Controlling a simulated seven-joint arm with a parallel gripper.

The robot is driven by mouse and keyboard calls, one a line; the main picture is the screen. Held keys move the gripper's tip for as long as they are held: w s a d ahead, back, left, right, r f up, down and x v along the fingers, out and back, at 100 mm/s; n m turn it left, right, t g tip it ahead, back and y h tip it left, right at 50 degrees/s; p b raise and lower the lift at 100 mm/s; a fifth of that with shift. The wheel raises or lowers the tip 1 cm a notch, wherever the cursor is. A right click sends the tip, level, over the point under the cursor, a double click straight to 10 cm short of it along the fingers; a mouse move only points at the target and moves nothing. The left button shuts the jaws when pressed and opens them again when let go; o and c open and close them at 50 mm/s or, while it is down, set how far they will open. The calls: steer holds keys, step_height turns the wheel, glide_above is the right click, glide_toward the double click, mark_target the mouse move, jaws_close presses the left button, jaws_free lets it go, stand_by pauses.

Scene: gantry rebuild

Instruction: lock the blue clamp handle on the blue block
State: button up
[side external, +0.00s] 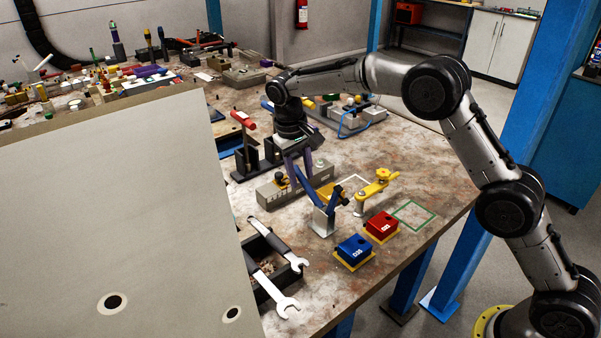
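The blue clamp (324,216) stands on a pale bracket near the middle of the bench, with its blue handle (304,184) tilted up to the left. My gripper (301,178) points down over the handle. Its two fingers look spread apart, one on each side of the handle's upper end; I cannot tell whether they touch it. The blue block (355,249) with a white label sits on a yellow base in front and to the right of the clamp. The clamp's far side is partly hidden.
A red block (382,226) and a yellow clamp (376,186) stand to the right, near a green outlined square (413,215). A grey block (283,190) sits behind the blue clamp. A tray with wrenches (271,265) lies front left. A large pale panel (110,210) fills the left foreground.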

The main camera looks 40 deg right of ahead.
jaws_close()
steer(key=shift+r, duration=0.1)
stand_by(1.1)
